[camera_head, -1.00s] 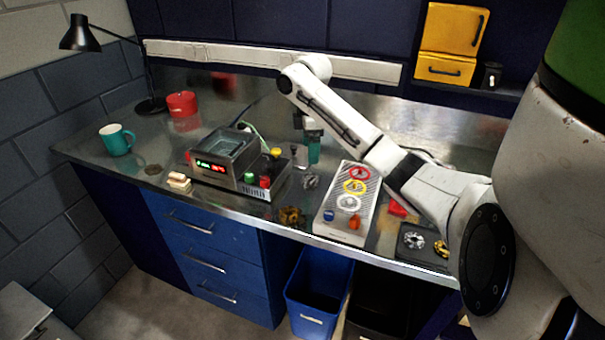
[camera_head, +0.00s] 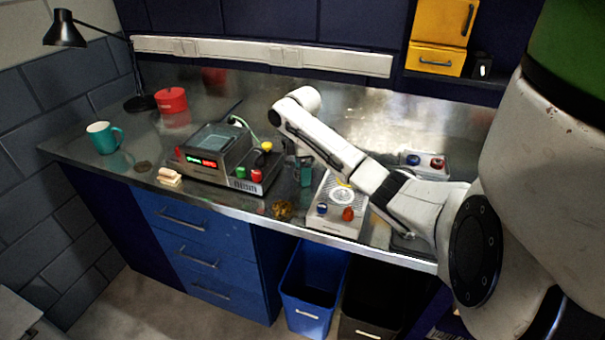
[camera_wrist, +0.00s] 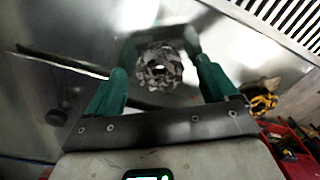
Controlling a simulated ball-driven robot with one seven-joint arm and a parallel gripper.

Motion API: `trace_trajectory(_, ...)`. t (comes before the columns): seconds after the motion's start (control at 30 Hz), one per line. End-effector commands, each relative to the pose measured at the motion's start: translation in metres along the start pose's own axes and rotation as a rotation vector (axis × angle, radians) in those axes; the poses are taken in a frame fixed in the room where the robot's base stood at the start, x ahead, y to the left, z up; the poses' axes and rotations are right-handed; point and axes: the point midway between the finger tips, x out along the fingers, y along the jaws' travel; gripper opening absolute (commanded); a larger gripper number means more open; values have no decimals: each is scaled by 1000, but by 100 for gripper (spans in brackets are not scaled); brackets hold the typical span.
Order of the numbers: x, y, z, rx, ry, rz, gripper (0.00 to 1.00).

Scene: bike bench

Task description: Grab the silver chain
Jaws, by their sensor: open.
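The silver chain (camera_wrist: 158,67) is a small coiled heap of grey links on the metal bench. In the wrist view it lies between the two green fingers of my gripper (camera_wrist: 160,50). The fingers are open, one on each side of it. Whether they touch it, I cannot tell. In the head view my gripper (camera_head: 303,172) is low over the bench, between the power supply and the round-target panel. The chain is hidden there behind my gripper and arm.
The power supply (camera_head: 212,155) stands left of my gripper. The grey panel (camera_head: 332,220) with blue and red knobs is to its right. A bronze chain (camera_head: 283,209) lies near the bench's front edge. A teal mug (camera_head: 103,137) and red tin (camera_head: 171,100) stand far left.

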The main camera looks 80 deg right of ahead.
Motion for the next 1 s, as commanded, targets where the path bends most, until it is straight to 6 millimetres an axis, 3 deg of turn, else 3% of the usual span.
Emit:
trace_trajectory(0.17,0,0,0,0,0,0,84)
trace_trajectory(0.8,0,0,0,1,0,0,23)
trace_trajectory(1.0,-1,0,0,0,0,1,23)
